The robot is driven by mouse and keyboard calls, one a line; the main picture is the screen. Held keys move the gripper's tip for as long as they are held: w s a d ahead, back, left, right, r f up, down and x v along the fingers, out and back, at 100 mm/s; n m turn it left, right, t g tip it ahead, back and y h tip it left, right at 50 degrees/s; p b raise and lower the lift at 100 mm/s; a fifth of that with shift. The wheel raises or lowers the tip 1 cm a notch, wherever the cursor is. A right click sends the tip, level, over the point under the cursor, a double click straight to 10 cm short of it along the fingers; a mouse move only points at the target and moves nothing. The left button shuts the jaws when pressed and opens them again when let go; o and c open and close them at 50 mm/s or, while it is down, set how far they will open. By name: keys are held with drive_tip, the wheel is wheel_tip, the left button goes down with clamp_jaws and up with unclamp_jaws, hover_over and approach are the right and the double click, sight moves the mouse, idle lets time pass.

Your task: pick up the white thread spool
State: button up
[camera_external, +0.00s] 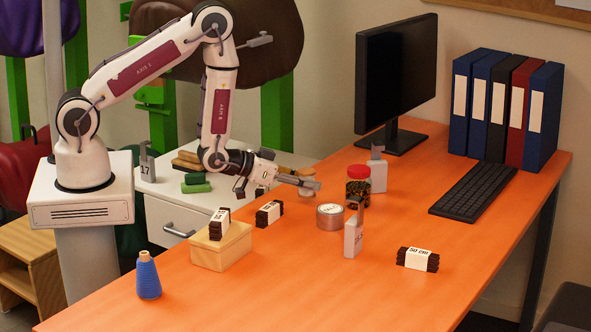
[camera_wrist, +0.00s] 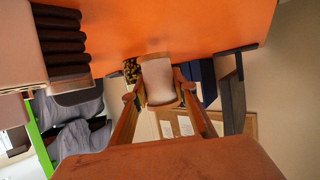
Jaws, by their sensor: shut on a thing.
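The white thread spool (camera_wrist: 158,80) shows as a pale, cream-coloured cylinder between my two fingers in the wrist view. My gripper (camera_wrist: 158,92) is shut on it, one finger on each side. In the external view my gripper (camera_external: 303,183) is stretched out to the right above the orange table, with the spool (camera_external: 311,187) small at its tip and partly hidden by the fingers. It looks held clear of the table top, though the exact height is hard to tell.
Near my gripper stand a round tin (camera_external: 330,217), a red-lidded jar (camera_external: 358,187) and grey metal blocks (camera_external: 353,237). A wooden box (camera_external: 222,248), dark labelled bundles (camera_external: 418,259) and a blue thread cone (camera_external: 148,277) are around.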

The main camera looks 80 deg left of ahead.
sight(307, 171)
drive_tip(key=shift+r, duration=3.9)
